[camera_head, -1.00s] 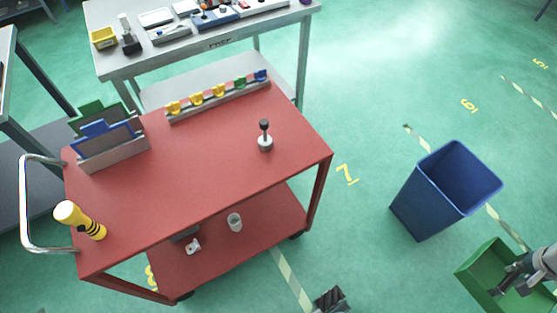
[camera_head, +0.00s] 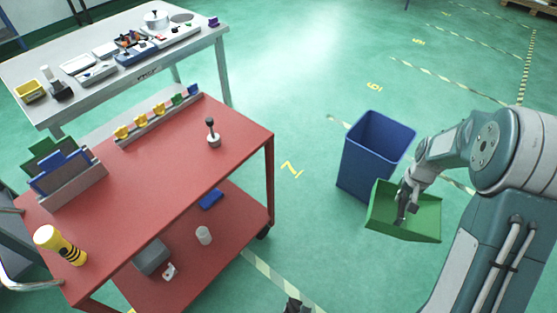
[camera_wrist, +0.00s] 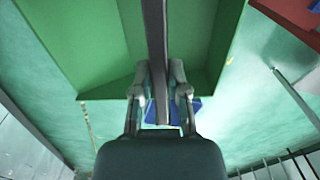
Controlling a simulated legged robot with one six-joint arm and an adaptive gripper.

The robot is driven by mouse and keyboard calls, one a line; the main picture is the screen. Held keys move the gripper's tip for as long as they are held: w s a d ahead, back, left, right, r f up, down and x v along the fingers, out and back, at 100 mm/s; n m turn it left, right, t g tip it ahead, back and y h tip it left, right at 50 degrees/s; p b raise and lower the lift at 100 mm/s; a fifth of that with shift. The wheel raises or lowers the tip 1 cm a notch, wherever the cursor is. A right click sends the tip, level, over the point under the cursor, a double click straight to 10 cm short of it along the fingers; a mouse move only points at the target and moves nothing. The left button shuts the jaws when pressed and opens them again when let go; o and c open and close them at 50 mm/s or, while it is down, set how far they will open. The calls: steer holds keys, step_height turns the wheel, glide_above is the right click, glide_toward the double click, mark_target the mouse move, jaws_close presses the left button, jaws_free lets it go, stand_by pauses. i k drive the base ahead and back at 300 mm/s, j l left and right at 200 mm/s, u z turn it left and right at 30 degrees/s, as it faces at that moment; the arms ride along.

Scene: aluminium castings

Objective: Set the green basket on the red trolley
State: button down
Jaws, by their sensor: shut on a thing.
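The green basket (camera_head: 424,226) is an open box hanging from my gripper (camera_head: 402,208), to the right of the red trolley (camera_head: 165,165). My gripper is shut on a dark bar-like handle of the basket, which runs between the fingers in the wrist view (camera_wrist: 158,85). The basket (camera_wrist: 85,45) fills much of that view. The red trolley has a wide upper deck and a lower shelf. Free floor lies between the basket and the trolley, and the basket partly overlaps the blue bin in the picture.
A blue bin (camera_head: 372,150) stands behind the basket. The trolley top holds a yellow-black cylinder (camera_head: 60,244), a file rack (camera_head: 72,185), a coloured clip rail (camera_head: 160,120) and a dark-knobbed tool (camera_head: 213,135). The middle of its top is clear. A grey table (camera_head: 45,105) stands behind.

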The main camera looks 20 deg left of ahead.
mark_target(147, 193)
steer(key=u, duration=1.3)
